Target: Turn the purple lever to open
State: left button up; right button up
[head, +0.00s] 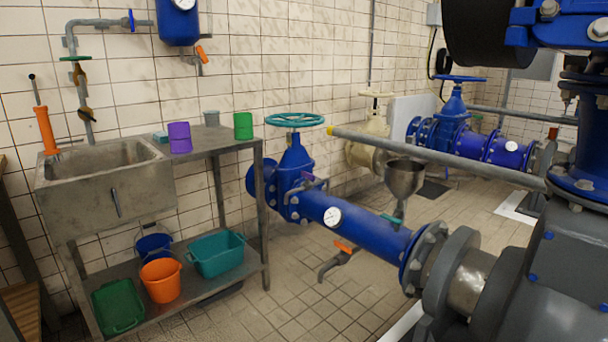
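Neither of my grippers is in view, and nothing touches the lever.
A bench with a concrete sink (105,210), purple and green cups, and several bins stands left. A funnel (404,178) and an orange-handled tap (342,250) are by the pipe. Large machinery fills the right. Tiled floor (290,300) is clear in front.

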aim_at(308, 176)
jog(key=i+u, duration=0.3)
jog(key=i, duration=0.6)
jog(key=l, duration=0.05)
